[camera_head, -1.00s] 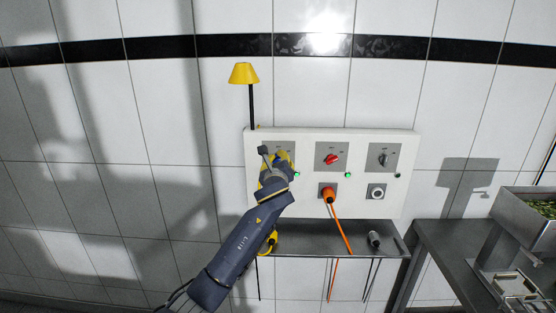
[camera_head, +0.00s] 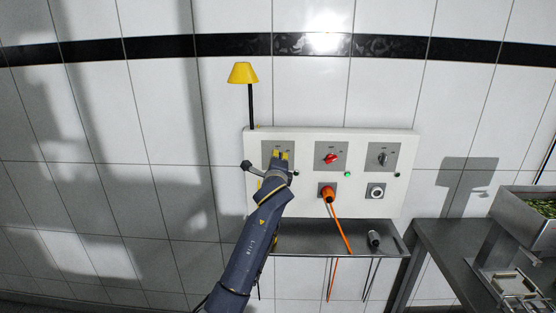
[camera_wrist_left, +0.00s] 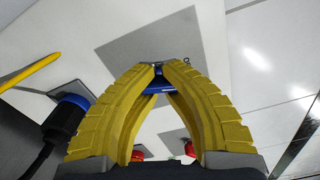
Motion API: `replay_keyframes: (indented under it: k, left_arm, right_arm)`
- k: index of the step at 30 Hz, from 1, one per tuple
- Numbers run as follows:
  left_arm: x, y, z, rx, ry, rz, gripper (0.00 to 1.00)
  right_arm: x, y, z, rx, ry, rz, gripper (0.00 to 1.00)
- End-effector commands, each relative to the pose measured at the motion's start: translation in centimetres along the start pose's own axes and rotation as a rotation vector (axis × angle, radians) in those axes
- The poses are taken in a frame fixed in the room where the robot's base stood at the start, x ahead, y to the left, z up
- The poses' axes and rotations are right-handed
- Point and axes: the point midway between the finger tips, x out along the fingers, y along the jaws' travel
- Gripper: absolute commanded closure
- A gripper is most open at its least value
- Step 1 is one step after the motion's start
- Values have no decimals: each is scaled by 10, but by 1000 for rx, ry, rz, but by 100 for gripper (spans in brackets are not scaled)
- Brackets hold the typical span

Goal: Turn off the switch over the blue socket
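The blue switch (camera_wrist_left: 158,86) sits on a grey plate (camera_wrist_left: 140,38) in the left wrist view. In the head view my left gripper (camera_head: 281,155) covers this leftmost switch, and only part of its plate shows. Its yellow fingers are drawn close together at the tips, around the blue handle (camera_wrist_left: 158,70), and appear shut on it. A blue plug (camera_wrist_left: 66,117) with a black cable sits in the blue socket at the left of the wrist view. The arm hides this socket in the head view. My right gripper is not in view.
The white panel (camera_head: 312,140) also carries a red switch (camera_head: 330,158), a grey switch (camera_head: 383,159), an orange plug (camera_head: 327,193) and an empty socket (camera_head: 376,192). Below is a metal shelf (camera_head: 320,240) with a loose plug (camera_head: 374,238). A yellow lamp (camera_head: 242,73) stands at upper left.

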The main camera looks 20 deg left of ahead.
Motion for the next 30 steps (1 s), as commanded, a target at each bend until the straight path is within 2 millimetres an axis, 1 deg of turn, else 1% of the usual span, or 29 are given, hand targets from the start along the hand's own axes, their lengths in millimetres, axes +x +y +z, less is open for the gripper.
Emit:
replay_keyframes:
  k: [1, 9, 20, 23, 30]
  left_arm:
    - [1, -4, 7, -38, -11, -7, 100]
    - [1, -4, 7, -196, -11, -8, 100]
    - [1, -2, 8, -284, -12, -7, 100]
    - [2, -2, 8, -282, -12, -6, 90]
    - [2, 0, 7, -280, -11, -1, 62]
  right_arm:
    - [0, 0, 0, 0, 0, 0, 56]
    - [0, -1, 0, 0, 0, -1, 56]
    - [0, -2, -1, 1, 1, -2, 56]
    - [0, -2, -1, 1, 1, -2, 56]
    - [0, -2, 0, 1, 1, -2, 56]
